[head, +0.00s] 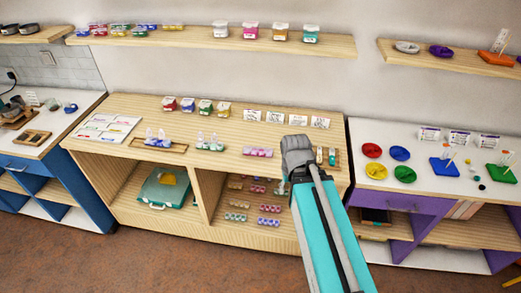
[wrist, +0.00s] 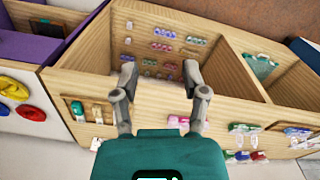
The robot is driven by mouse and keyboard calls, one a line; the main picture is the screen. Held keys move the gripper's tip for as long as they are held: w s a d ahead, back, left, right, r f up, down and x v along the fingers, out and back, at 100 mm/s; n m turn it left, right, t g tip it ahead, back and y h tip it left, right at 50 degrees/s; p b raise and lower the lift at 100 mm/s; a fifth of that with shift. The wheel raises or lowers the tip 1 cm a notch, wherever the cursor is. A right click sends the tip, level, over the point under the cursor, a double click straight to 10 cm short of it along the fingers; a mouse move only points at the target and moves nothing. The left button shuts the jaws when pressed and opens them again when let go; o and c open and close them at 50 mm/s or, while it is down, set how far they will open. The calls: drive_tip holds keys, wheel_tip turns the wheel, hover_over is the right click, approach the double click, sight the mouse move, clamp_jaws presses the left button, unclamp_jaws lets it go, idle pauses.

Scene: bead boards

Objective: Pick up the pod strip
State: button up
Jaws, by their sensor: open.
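Several pod strips are in view, and I cannot tell which one the task means. A pink pod strip (head: 258,152) lies on the wooden counter, left of my gripper; it also shows in the wrist view (wrist: 178,122), beside the right finger.
The wooden counter (head: 225,133) holds bottles, jars, cards and a small tray with teal items (head: 326,156) near my arm. A divider (head: 207,193) separates the strips from a teal case (head: 165,190). A purple-sided table (head: 385,198) stands to the right.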

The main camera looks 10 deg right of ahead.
drive_tip(key=shift+a, duration=0.3)
